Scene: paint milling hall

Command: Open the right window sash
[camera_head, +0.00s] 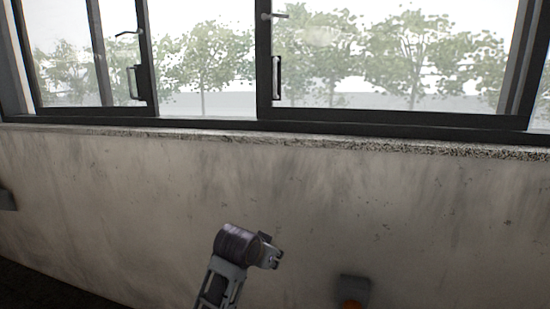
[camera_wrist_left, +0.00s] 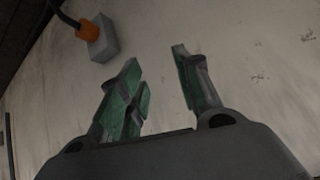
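The right window sash (camera_head: 390,112) is a dark-framed pane in the upper right of the head view. A dark upright pull handle (camera_head: 277,77) is on its left stile, with a small lever (camera_head: 275,15) above it. The left sash (camera_head: 149,60) has a similar handle (camera_head: 133,83) on its right stile. My left gripper (camera_head: 275,256) is below the sill, in front of the wall, well under the right sash's handle and apart from it. In the left wrist view its green-padded fingers (camera_wrist_left: 157,80) are spread, with nothing between them. My right gripper is not in view.
A speckled stone sill (camera_head: 330,143) runs under the window above a stained wall (camera_head: 420,210). A grey box (camera_head: 354,287) with an orange part is low on the wall, right of my gripper; a grey box with an orange plug (camera_wrist_left: 90,32) shows in the wrist view.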

